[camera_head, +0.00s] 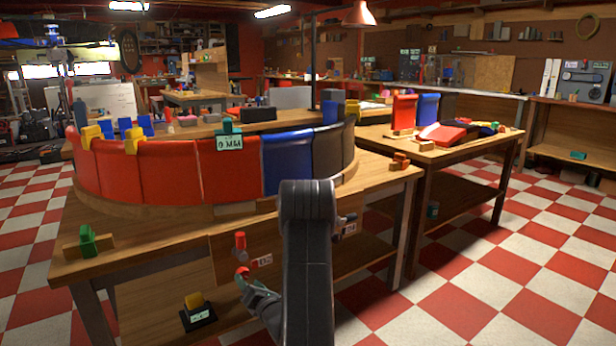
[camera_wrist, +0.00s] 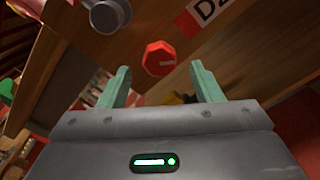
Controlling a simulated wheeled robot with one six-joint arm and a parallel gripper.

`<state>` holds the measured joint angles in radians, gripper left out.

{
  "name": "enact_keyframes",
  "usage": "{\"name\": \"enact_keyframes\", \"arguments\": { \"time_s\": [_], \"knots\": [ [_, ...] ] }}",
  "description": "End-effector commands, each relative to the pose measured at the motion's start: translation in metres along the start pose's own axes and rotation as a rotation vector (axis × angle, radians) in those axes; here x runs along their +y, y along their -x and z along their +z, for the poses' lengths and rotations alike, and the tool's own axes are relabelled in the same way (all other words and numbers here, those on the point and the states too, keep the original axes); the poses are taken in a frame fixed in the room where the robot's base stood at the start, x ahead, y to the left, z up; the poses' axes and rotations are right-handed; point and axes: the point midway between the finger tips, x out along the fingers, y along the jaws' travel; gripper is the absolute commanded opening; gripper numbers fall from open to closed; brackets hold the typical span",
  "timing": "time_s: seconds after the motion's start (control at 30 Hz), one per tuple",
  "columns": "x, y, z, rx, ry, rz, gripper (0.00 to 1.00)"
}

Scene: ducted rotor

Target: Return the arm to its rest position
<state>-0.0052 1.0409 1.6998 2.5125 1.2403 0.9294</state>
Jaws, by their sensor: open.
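My gripper shows in the wrist view (camera_wrist: 160,85) with its two pale green fingers apart and nothing between them. A red knob (camera_wrist: 159,58) on the wooden bench front appears beyond the gap between the fingers. In the head view my arm reaches down in front of the bench, and my gripper (camera_head: 243,281) is low at its left side, close to the lower red knob (camera_head: 242,271). I cannot tell whether a finger touches the knob. The dark arm link hides part of the bench front.
The wooden bench (camera_head: 75,262) carries a curved row of red and blue panels (camera_head: 175,172). A second table (camera_head: 455,155) with red and blue parts stands to the right. A yellow-topped block (camera_head: 196,303) sits on the lower shelf. The checkered floor (camera_head: 530,270) at right is clear.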

Motion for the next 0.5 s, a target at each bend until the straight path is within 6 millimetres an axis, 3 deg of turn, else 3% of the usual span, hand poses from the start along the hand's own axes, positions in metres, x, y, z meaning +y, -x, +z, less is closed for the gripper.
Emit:
{"name": "enact_keyframes", "arguments": {
  "time_s": [0.5],
  "knots": [
    [-0.001, 0.105, 0.001, -0.001, -0.004, -0.006, 0.59]
  ]
}}
